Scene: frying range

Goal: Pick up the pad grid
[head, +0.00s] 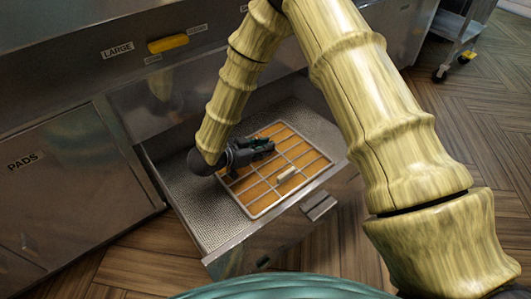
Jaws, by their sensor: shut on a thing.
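The pad grid (309,156) is a pale wire frame with several cells over an orange-brown surface. It lies in an open metal drawer (193,204). My gripper (270,149) is dark and sits over the grid's upper left part, shut on the pad grid. The fingertips are small in this view, and the exact grip point is hard to make out. A small pale block-like piece (287,174) shows on the grid's lower right part, possibly its handle.
The drawer's front has a handle (319,205) facing the wooden floor (160,262). A cabinet door labelled PADS (60,185) is at left. A yellow handle (168,43) beside a LARGE label is on the front above. A wheeled cart (462,38) stands at upper right.

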